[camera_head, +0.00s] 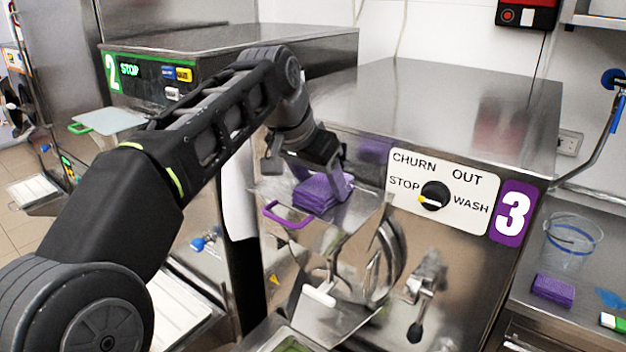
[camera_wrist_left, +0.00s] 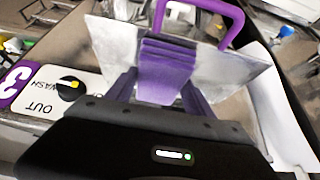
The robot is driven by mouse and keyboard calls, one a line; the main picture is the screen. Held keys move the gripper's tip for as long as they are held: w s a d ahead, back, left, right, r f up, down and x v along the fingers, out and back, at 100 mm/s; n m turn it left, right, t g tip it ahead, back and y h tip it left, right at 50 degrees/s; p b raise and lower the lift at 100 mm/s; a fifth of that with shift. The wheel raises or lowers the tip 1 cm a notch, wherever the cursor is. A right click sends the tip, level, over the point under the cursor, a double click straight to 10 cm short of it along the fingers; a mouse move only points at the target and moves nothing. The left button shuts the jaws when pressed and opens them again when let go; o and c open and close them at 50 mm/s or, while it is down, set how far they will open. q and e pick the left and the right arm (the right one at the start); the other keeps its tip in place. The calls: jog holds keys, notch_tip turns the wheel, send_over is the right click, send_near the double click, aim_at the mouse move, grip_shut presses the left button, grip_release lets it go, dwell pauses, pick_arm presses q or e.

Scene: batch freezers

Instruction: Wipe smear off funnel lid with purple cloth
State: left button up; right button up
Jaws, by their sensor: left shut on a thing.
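The funnel lid of machine 3 is a metal plate with a purple loop handle (camera_head: 287,216), left of the control panel in the head view. In the left wrist view the lid plate (camera_wrist_left: 112,42) spreads out behind the cloth, with its handle at the top. My left gripper (camera_head: 338,180) is shut on the folded purple cloth (camera_head: 316,194) and holds it at the lid, pointing down. The cloth fills the middle of the left wrist view (camera_wrist_left: 166,74). Whether it touches the lid I cannot tell. I see no clear smear; the cloth and gripper cover part of the lid. My right gripper is out of view.
The control dial (camera_head: 435,195) sits right of the gripper on the machine front. A metal spout with a tap lever (camera_head: 425,290) is below. Another purple block (camera_head: 553,290) and a clear beaker (camera_head: 570,243) stand on the right counter. Machine 2 (camera_head: 150,75) is behind my arm.

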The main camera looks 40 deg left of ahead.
pick_arm(q)
jog(key=shift+r, duration=0.1)
jog(key=shift+r+p, duration=0.95)
jog(key=shift+r, duration=1.9)
jog(key=shift+r, duration=0.1)
